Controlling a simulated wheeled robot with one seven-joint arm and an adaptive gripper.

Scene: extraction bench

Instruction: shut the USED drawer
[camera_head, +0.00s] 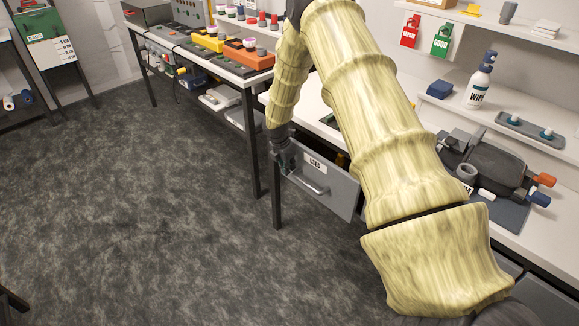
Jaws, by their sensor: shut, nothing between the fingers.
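The USED drawer (325,198) is a grey drawer under the white bench, with a white label reading USED and a pale bar handle. Its front stands out from the bench and part of its inside shows behind the front's top edge, so it is open. My gripper (283,165) is dark, points down and is shut and empty at the left end of the drawer front. I cannot tell whether it touches the drawer.
The white bench (310,106) runs above the drawer, with a dark bench leg (276,203) just below my gripper. A spray bottle (480,82) and a grey machine (482,165) stand on the right. The grey floor at left is clear.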

